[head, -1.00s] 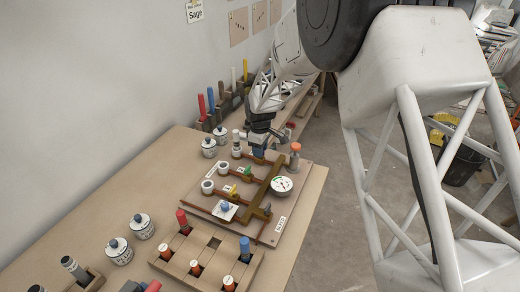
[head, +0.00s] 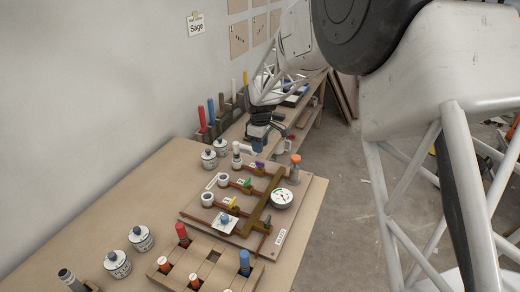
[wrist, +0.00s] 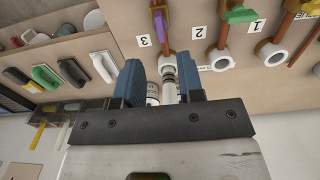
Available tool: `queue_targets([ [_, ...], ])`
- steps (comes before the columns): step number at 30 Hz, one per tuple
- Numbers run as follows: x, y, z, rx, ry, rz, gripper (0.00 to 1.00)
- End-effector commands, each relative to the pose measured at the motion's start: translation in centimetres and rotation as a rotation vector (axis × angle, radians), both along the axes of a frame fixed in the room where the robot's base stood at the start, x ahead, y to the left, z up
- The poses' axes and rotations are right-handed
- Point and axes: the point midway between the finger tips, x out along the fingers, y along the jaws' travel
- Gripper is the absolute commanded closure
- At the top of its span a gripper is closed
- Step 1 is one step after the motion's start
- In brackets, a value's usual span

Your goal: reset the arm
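My gripper (head: 258,146) hangs above the far end of the pipe board (head: 222,237), clear of it. In the wrist view its two blue fingers (wrist: 160,80) stand apart, with white cylindrical parts (wrist: 170,85) seen between them, seemingly beyond the fingers rather than held. In the head view a white fitting (head: 237,160) stands at the far pipe's end, left of the gripper. The board has purple (head: 259,166), green (head: 248,183) and yellow (head: 234,202) valve handles, a round gauge (head: 282,198) and an orange-topped post (head: 295,167).
A wooden rack (head: 210,268) with red and blue pegs stands in front of the board. White canisters (head: 141,238) stand on the table's left side, others (head: 209,159) near its far edge. A back bench (head: 240,122) holds coloured tools. The table's left part is largely bare.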

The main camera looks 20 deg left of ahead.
Motion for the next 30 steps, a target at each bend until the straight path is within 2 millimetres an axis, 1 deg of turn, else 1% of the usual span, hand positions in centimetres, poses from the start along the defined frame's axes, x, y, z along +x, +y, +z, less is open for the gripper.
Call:
queue_targets([
  [15,0.0,0.0,0.1,0.000,0.000,-0.001,0.65],
  [20,0.0,-0.8,0.6,0.001,-0.002,-0.016,0.65],
  [23,0.0,-2.0,1.5,0.004,-0.006,-0.043,0.65],
  [26,-0.1,-4.0,2.9,0.008,-0.011,-0.085,0.65],
  [29,-0.4,-6.6,4.5,0.013,-0.018,-0.140,0.65],
  [30,-0.6,-7.8,5.3,0.015,-0.021,-0.166,0.65],
])
